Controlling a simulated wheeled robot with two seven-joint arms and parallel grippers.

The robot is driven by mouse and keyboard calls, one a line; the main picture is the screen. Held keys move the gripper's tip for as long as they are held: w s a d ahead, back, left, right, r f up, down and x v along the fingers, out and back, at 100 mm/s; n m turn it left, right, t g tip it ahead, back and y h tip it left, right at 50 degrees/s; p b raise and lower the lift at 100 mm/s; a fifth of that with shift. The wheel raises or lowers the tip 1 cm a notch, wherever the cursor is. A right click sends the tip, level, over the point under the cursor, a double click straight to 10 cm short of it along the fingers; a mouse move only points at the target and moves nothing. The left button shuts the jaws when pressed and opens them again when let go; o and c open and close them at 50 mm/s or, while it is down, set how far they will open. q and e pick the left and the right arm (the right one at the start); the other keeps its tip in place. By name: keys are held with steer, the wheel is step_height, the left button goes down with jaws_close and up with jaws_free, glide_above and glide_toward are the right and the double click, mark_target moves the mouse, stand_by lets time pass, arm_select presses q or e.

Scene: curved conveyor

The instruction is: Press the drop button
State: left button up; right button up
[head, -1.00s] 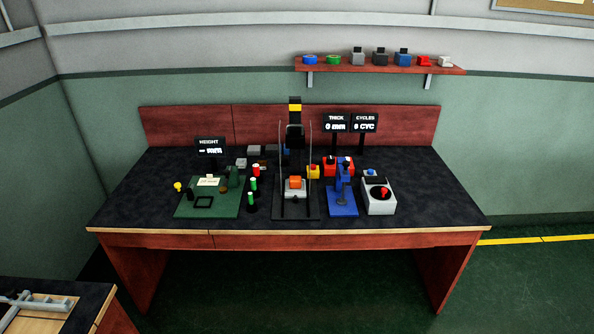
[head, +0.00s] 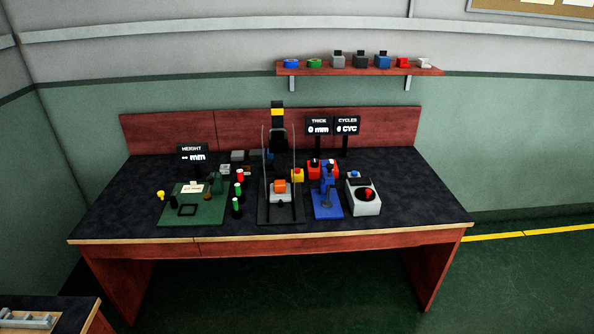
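Neither of my grippers is in view. A workbench (head: 330,229) with a dark top stands ahead. On it a black drop rig (head: 279,207) has two thin upright rods and a black and yellow head (head: 277,115). An orange block (head: 280,186) sits on a light block at its base. Right of the rods is a yellow box with a red top (head: 298,174). A grey-white box (head: 362,205) further right carries a red knob (head: 368,193) and a blue button (head: 355,174). I cannot read which control is the drop button.
A blue press (head: 327,205) stands between the rig and the grey-white box. A green board (head: 205,213) and several red and green cylinders are on the left. Displays stand behind. A wall shelf (head: 358,70) holds small items. Another table (head: 75,312) is at bottom left. The floor in front is clear.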

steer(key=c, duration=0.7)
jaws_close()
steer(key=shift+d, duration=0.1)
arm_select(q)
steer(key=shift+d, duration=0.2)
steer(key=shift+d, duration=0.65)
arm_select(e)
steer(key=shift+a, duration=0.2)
